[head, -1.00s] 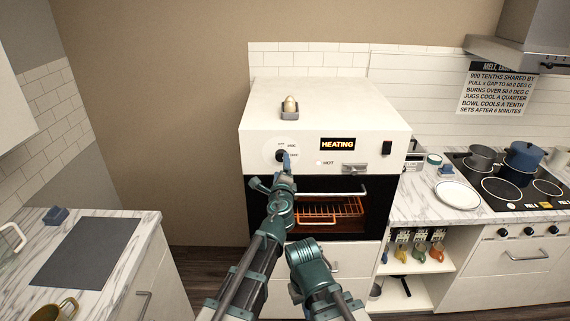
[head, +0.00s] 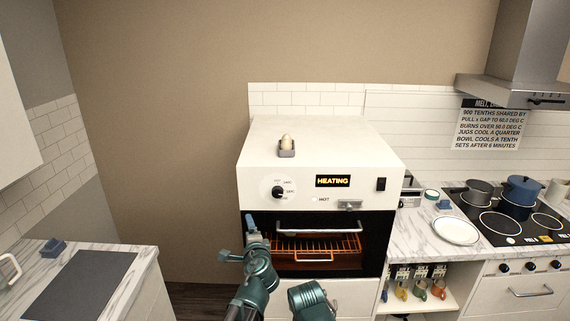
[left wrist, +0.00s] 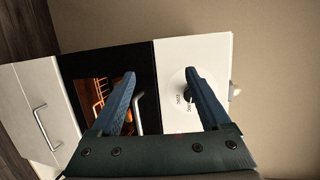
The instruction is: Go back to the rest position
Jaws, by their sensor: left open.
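My left gripper (head: 240,238) is in front of the lower left of the white oven (head: 330,140). Its two blue fingers are spread and hold nothing, as the left wrist view (left wrist: 160,75) shows. The black dial knob (head: 278,191) on the oven's front is above the gripper and clear of it in the head view. In the left wrist view the dial is partly hidden behind one finger. A green arm joint of mine (head: 312,300) shows at the bottom; my right gripper cannot be made out.
The oven's display (head: 333,181) reads HEATING, and orange light glows behind its window. An egg (head: 287,139) sits in a small grey holder on top. A counter with a dark mat (head: 80,285) is at left. A stove with pots (head: 522,190) and a white plate (head: 456,231) are at right.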

